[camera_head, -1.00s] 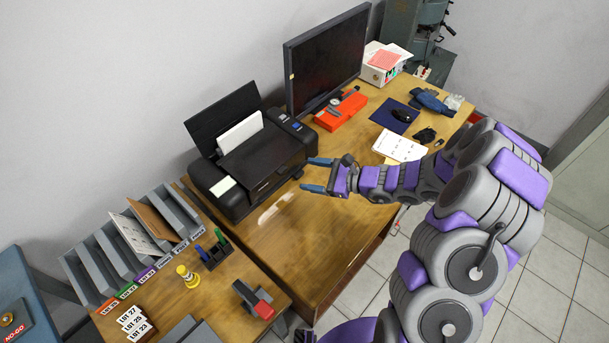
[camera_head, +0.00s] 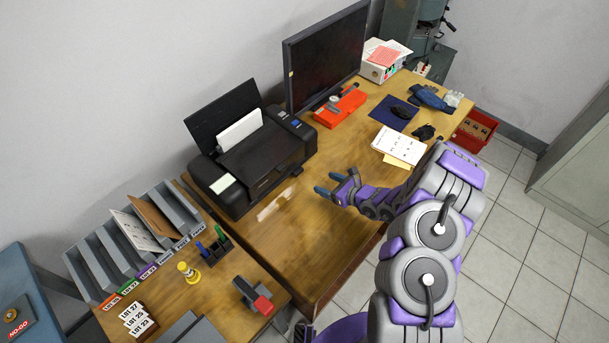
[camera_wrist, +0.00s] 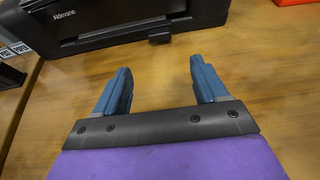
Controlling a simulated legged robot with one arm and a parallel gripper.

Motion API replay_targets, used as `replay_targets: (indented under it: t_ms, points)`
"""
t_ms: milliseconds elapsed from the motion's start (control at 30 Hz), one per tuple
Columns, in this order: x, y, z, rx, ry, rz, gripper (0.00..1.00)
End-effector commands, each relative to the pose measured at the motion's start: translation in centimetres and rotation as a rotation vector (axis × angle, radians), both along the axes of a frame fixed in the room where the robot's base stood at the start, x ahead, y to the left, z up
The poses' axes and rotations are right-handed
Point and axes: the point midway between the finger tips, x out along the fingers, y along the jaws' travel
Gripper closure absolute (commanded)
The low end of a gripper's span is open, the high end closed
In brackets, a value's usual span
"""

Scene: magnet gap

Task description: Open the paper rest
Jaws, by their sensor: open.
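The black printer (camera_head: 255,160) stands on the wooden desk against the wall. Its rear flap (camera_head: 222,118) is raised, with white paper (camera_head: 240,131) leaning in it. In the wrist view the printer's lower front (camera_wrist: 110,22) crosses the top, with a small dark tab (camera_wrist: 159,33) sticking out at its bottom edge. I cannot tell for certain which part is the paper rest. My gripper (camera_head: 331,185) is open and empty, above the desk in front of the printer and apart from it. Its two blue fingers (camera_wrist: 160,85) point toward the printer front in the wrist view.
A monitor (camera_head: 325,58) and an orange box (camera_head: 340,108) stand right of the printer. White papers (camera_head: 398,146) lie right of my gripper. A file rack (camera_head: 135,240), pen holder (camera_head: 215,252) and stapler-like tool (camera_head: 252,297) are at left. The desk (camera_head: 290,240) before the printer is clear.

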Motion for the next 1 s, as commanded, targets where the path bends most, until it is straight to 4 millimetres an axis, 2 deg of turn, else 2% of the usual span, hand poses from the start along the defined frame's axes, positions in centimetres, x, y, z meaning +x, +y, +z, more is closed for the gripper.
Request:
replay_targets:
  t_ms: [300,500,733,1000]
  points:
    - [3.5,4.9,-2.6,0.000,-0.003,0.006,0.28]
    - [5.5,7.2,-3.8,-0.001,-0.004,0.005,0.28]
    - [6.5,8.5,-4.5,0.001,-0.002,0.003,0.28]
    - [6.7,8.7,-4.5,0.002,-0.003,0.000,0.28]
